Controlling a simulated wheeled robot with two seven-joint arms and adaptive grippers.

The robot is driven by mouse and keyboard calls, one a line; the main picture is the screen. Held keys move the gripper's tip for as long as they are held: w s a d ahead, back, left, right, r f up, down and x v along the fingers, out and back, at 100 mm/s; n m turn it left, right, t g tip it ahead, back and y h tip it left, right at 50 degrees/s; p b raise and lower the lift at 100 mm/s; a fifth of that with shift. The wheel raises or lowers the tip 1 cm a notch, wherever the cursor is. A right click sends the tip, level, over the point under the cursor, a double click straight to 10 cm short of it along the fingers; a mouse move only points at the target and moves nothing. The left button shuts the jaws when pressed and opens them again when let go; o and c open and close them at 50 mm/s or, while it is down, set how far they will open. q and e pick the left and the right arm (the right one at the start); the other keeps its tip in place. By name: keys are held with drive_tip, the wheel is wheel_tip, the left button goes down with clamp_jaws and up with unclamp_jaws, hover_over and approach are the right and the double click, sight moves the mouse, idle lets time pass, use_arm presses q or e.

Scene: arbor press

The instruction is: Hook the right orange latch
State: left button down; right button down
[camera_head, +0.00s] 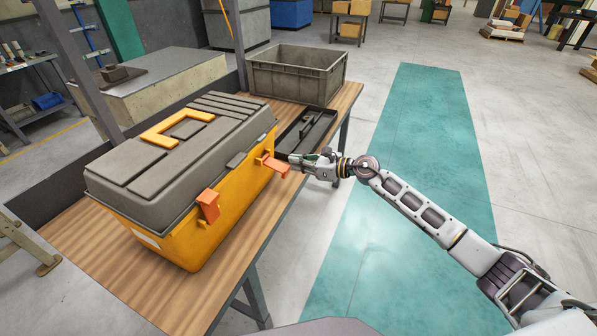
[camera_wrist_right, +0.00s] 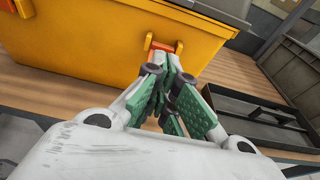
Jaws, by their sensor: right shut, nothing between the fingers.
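The toolbox (camera_head: 235,190) is yellow with a shut-looking dark grey lid (camera_head: 165,150), and stands on the wooden bench. Its right orange latch (camera_head: 277,166) sticks outward from the front face in the head view. The left orange latch (camera_head: 208,206) lies close along the front, near the lid rim. My right gripper (camera_head: 297,159) is shut and empty, with its fingertips right beside the right latch. In the right wrist view the green-padded fingers (camera_wrist_right: 172,88) partly cover the orange latch (camera_wrist_right: 161,44); I cannot tell whether they touch it. My left gripper is out of view.
The wooden bench (camera_head: 132,300) carries a grey crate (camera_head: 298,78) behind the toolbox. A shallow black tray (camera_head: 318,128) lies just beyond my right gripper and also shows in the wrist view (camera_wrist_right: 258,125). The floor right of the bench is clear.

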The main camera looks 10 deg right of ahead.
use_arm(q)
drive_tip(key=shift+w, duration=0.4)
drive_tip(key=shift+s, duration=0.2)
use_arm(e)
drive_tip(key=shift+w, duration=0.1)
idle(0.5)
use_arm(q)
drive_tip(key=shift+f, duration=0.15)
use_arm(e)
drive_tip(key=shift+f, duration=0.15)
